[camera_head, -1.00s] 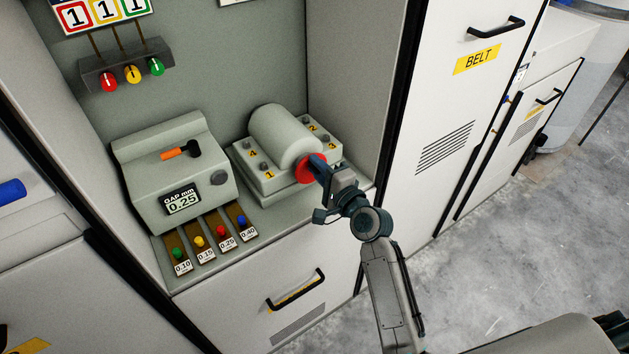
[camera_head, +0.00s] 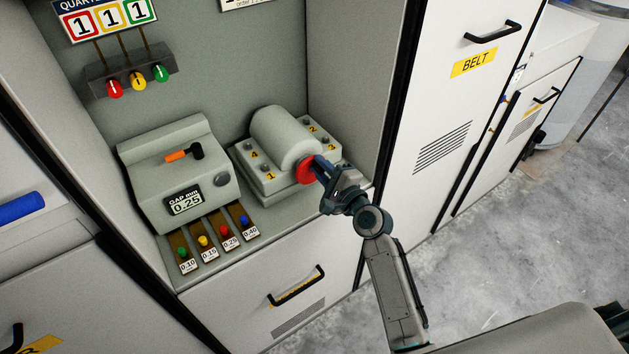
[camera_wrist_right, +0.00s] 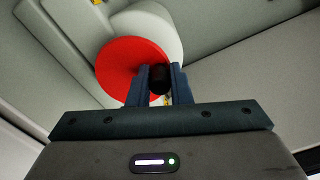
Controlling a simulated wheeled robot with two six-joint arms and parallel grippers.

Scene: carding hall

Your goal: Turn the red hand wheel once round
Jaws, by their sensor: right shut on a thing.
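The red hand wheel (camera_head: 306,173) sits on the front end of a grey cylinder (camera_head: 283,138) inside the cabinet. My right gripper (camera_head: 319,165) is at the wheel and hides part of it. In the right wrist view the wheel (camera_wrist_right: 128,66) is a red disc, and a dark round knob (camera_wrist_right: 159,79) stands between the two fingers of my right gripper (camera_wrist_right: 160,80). The fingers are shut on this knob, near the wheel's edge. My left gripper is not in view.
A cabinet wall and the white BELT door (camera_head: 450,150) stand close on the right.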

